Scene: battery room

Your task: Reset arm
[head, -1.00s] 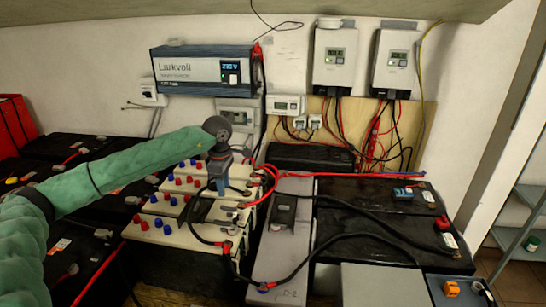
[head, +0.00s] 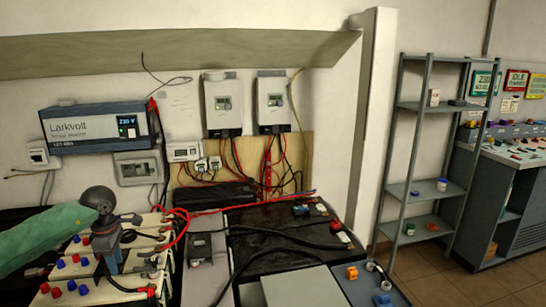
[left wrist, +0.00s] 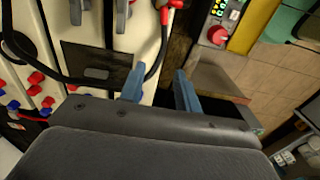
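My left gripper (head: 114,262) is at the lower left of the head view, at the end of my green-sleeved arm. It points down over the cream batteries (head: 82,290), which have red and blue terminal caps. In the left wrist view its two blue fingers (left wrist: 161,72) stand apart with nothing between them, so it is open and empty. Cream battery tops and a black cable show beyond the fingers there. I cannot tell how far above the batteries the fingertips are. My right gripper is not in view.
A blue-grey Larkvolt inverter (head: 97,127) and two white controllers (head: 222,104) hang on the wall. A grey shelf rack (head: 416,104) and a control console (head: 520,205) stand right, with clear tiled floor (head: 475,285) in front.

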